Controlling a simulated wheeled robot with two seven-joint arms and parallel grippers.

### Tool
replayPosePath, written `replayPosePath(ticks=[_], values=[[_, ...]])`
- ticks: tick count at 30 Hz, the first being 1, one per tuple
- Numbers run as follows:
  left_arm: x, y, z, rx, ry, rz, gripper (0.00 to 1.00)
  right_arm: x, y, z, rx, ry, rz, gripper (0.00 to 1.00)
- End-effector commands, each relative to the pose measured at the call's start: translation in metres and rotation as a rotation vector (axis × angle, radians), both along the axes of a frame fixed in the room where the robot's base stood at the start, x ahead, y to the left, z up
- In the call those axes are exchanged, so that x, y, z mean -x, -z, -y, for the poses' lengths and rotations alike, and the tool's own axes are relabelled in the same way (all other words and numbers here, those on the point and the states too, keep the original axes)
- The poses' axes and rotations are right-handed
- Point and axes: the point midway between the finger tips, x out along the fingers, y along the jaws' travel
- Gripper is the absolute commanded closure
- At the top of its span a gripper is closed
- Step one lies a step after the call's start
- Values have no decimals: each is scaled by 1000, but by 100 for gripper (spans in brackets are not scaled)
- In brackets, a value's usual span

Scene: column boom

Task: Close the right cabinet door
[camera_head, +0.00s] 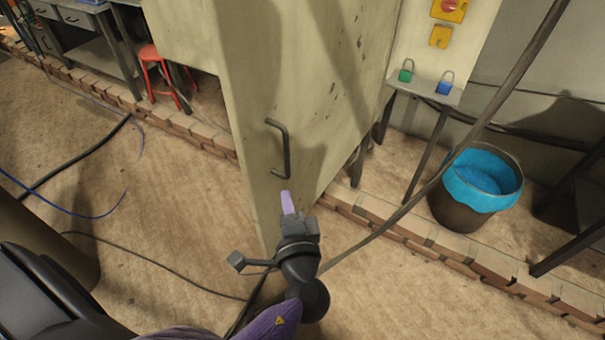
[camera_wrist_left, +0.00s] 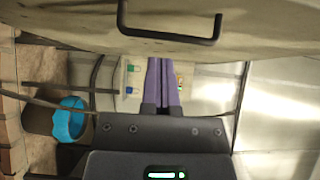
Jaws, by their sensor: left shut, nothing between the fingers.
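The cabinet door (camera_head: 256,85) is a tall beige panel that stands out at an angle in the middle of the head view. Its dark bar handle (camera_head: 287,150) is upright near its lower part. The same handle (camera_wrist_left: 168,36) crosses the top of the left wrist view. My left gripper (camera_head: 286,196) has purple fingers, shut and empty, just below the handle in the head view. In the left wrist view the shut fingers (camera_wrist_left: 163,62) point towards the door; I cannot tell whether they touch it. My right gripper is not in view.
A bin with a blue liner (camera_head: 483,180) stands at the right. A small shelf (camera_head: 425,88) holds green and blue padlocks. A low brick edging (camera_head: 440,240) runs along the floor. A red stool (camera_head: 158,72) is at the back left. Cables (camera_head: 85,160) lie on the open floor.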

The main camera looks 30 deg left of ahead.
Motion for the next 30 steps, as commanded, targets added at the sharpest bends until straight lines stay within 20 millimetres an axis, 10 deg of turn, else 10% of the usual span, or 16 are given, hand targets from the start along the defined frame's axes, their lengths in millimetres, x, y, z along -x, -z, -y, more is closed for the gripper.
replayPosePath(ticks=[15,30], values=[[-68,-3,-52,-11,-2,9,100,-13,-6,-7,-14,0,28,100],[-79,-2,-61,-8,-2,7,100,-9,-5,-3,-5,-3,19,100]])
